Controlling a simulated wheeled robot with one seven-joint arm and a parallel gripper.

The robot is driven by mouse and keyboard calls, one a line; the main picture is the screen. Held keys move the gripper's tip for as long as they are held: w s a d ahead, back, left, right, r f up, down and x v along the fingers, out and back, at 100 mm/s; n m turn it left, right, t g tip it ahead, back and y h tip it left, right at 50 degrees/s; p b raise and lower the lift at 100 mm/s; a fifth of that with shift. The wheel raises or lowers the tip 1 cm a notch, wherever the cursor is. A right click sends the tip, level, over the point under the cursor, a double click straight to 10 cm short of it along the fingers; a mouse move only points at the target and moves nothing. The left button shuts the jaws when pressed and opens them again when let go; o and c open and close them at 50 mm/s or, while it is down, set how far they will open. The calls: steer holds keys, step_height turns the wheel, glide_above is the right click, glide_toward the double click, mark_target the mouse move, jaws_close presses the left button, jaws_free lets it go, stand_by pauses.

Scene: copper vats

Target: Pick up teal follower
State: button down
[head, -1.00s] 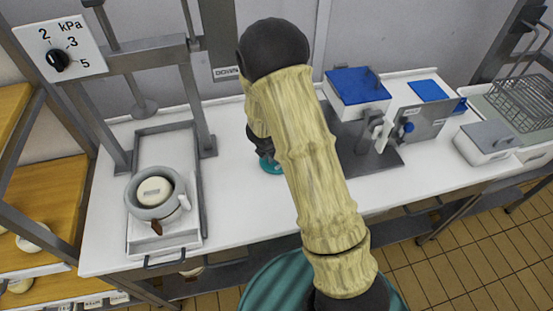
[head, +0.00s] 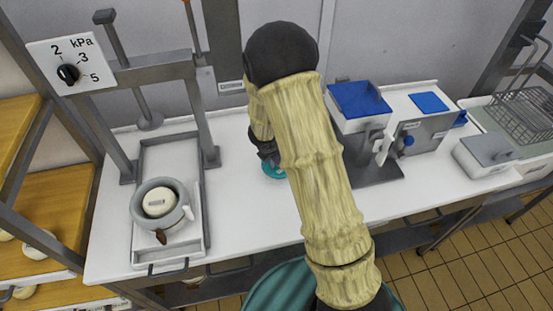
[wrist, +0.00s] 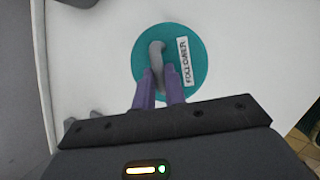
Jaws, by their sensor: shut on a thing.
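The teal follower is a round teal disc (wrist: 200,55) with a grey handle on top and a white label reading FOLLOWER. In the head view the follower (head: 273,170) shows as a teal edge on the white bench, partly hidden by my arm. My gripper (wrist: 163,82) is shut on the follower's grey handle, its two purple fingers on either side of it. In the head view my gripper (head: 268,155) is dark and sits right above the disc. I cannot tell whether the disc touches the bench.
A press frame (head: 165,75) with a kPa dial (head: 68,74) stands at left. Under it, a grey mould (head: 184,216) holds a pale cheese-like round. Blue-topped boxes (head: 358,99) stand right of my arm. A grey-lidded box (head: 487,155) is further right. Bare bench (head: 235,220) lies left of my arm.

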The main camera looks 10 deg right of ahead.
step_height(320, 180, up, 6)
steer(key=shift+p, duration=1.05)
steer(key=shift+w, duration=0.1)
